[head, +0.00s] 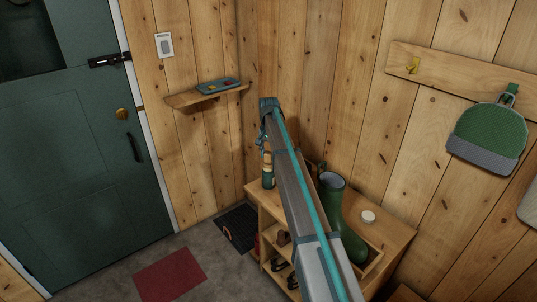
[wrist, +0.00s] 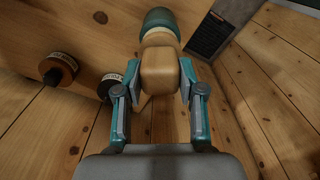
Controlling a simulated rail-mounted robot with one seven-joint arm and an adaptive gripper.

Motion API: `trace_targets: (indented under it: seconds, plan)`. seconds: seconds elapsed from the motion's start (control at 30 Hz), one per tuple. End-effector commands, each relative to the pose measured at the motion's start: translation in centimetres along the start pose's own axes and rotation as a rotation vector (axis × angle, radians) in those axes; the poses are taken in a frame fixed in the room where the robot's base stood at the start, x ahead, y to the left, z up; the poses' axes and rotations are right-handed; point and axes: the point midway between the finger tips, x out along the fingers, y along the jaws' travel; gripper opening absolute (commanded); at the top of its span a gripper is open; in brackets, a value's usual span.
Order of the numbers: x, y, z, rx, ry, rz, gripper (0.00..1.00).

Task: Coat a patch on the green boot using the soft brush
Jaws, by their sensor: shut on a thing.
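The green boot (head: 331,200) stands upright on the wooden bench, right of my arm in the head view; my arm partly covers it. My gripper (wrist: 159,92) is shut on a tan, wood-coloured thing with a rounded teal far end, which looks like the soft brush (wrist: 158,68). In the head view the soft brush (head: 268,178) shows upright at the bench's left end, apart from the boot. I cannot tell whether its lower end touches the bench. The boot is not seen in the wrist view.
The wooden bench (head: 398,236) has shelves with shoes below. A white round lid or tin (head: 368,216) sits right of the boot. Two dark round jars (wrist: 58,68) (wrist: 108,85) stand left of my gripper. A green cap (head: 487,135) hangs on the right wall. A small shelf (head: 205,93) is behind.

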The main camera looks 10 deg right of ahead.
Motion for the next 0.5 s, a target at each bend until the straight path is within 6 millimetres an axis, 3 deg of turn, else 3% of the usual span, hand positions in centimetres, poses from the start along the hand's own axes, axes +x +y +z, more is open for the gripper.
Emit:
trace_targets:
  seconds: [0.27,0.5]
  plan:
    - [0.1,0.0,0.1,0.000,-0.002,0.001,0.11]
    - [-1.2,0.0,0.0,0.000,-0.001,0.000,0.11]
